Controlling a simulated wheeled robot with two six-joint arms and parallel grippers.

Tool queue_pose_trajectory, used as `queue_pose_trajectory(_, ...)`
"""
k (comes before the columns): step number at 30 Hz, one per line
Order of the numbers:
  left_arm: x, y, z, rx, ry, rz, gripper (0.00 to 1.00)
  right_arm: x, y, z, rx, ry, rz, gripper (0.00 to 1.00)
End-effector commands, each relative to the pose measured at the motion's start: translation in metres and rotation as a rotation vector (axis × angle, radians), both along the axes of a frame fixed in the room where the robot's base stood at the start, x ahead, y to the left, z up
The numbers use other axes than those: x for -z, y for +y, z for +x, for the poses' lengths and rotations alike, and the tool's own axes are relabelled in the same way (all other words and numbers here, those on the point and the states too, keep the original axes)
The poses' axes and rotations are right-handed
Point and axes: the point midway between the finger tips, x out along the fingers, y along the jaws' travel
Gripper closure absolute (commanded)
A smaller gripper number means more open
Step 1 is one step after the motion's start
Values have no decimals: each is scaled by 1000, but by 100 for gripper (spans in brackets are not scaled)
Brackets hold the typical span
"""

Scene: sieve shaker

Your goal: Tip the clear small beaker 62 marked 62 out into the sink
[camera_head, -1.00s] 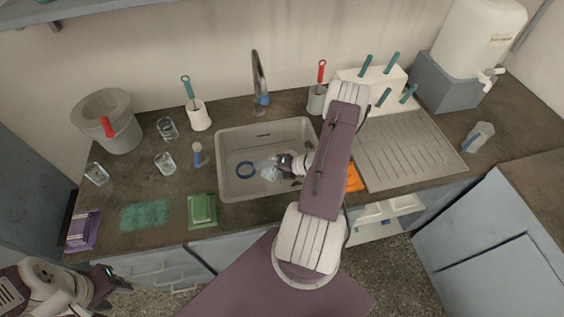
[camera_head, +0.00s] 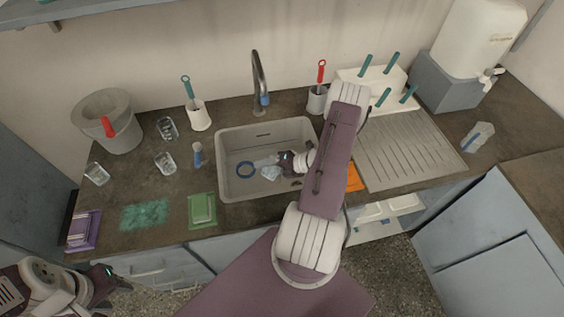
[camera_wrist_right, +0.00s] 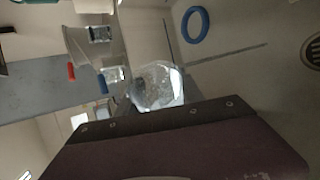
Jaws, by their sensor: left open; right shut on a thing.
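My right gripper (camera_head: 284,163) is inside the outline of the sink (camera_head: 230,188), shut on a clear small beaker (camera_head: 265,161). The beaker is held tilted over the basin. In the right wrist view the clear glass (camera_wrist_right: 158,86) shows just past the dark finger, which hides part of it. I cannot read a 62 on it or tell whether liquid is left inside. My left gripper (camera_head: 114,278) is open and empty at the lower left, in front of the counter and away from the sink.
Several clear beakers (camera_head: 165,163) stand on the left counter by a grey bucket (camera_head: 124,135). The tap (camera_head: 260,80) rises behind the basin. The drainboard (camera_head: 405,150) is clear.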

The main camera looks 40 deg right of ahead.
Motion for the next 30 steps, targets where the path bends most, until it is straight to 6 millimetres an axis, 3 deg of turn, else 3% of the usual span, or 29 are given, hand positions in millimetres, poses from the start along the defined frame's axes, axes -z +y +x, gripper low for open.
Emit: queue_pose_trajectory(30,0,0,0,0,0,0,59,-5,-4,1,0,26,109,100)
